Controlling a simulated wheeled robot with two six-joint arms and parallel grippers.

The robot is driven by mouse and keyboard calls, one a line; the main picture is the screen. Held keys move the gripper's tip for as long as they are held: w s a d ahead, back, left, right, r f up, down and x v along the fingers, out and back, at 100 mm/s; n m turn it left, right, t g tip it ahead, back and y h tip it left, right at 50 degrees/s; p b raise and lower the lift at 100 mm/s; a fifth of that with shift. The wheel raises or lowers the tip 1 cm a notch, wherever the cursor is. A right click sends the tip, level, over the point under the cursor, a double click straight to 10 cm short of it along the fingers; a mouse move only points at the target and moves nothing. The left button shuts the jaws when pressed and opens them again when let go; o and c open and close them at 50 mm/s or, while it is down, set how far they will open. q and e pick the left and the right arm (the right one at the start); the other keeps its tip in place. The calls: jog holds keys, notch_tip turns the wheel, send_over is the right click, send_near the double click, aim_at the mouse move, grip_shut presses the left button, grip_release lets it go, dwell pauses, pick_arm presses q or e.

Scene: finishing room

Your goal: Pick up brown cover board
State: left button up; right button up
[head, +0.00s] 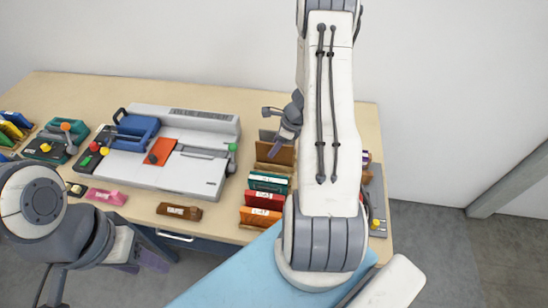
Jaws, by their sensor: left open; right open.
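A brown board (270,153), likely the brown cover board, stands at the back of a row of coloured boards, right of the middle of the table. My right gripper (277,124) is open just above and behind it, with one finger close to its top edge. I cannot tell whether they touch. My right arm hides the area just to the right. My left gripper (140,261) is open and empty, low at the left, in front of the table's front edge and away from the boards.
Teal (268,182), red (265,200) and orange (260,216) labelled pieces stand in front of the brown board. A grey-white machine (170,160) with levers fills the table's middle. A brown labelled block (180,211) and pink block (105,196) lie near the front edge.

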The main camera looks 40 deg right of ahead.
jog(key=shift+c, duration=0.3)
grip_shut()
dwell(1.3)
